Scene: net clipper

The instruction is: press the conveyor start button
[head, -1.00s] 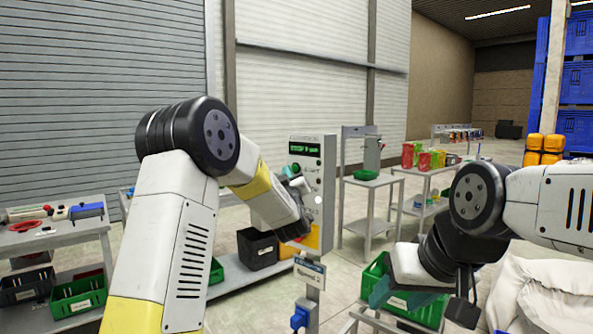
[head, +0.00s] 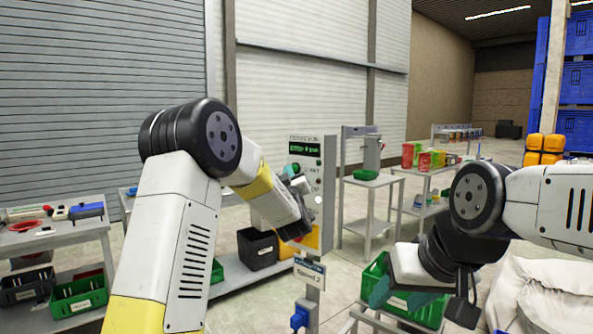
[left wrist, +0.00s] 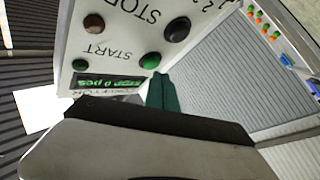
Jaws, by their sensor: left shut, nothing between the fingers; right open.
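The control panel (head: 305,160) stands upright on a post, with a green-lit display (head: 305,149). In the left wrist view the panel is upside down. A green button (left wrist: 150,61) sits beside the word START, with a smaller green round part at the word's other end. A dark round knob (left wrist: 177,28) and a brown-red round part (left wrist: 94,23) flank STOP. My left gripper (head: 293,179) is shut and empty, close to the panel face; its teal fingers (left wrist: 164,80) end just beside the green button. I cannot tell whether they touch it. My right gripper (head: 405,298) is open, low at right, away from the panel.
A blue part (head: 300,317) is on the post below the panel. A green crate (head: 375,277) stands near my right gripper. A left table (head: 60,240) holds tools, with bins below. Further tables (head: 372,180) stand behind the panel. Open floor lies between them.

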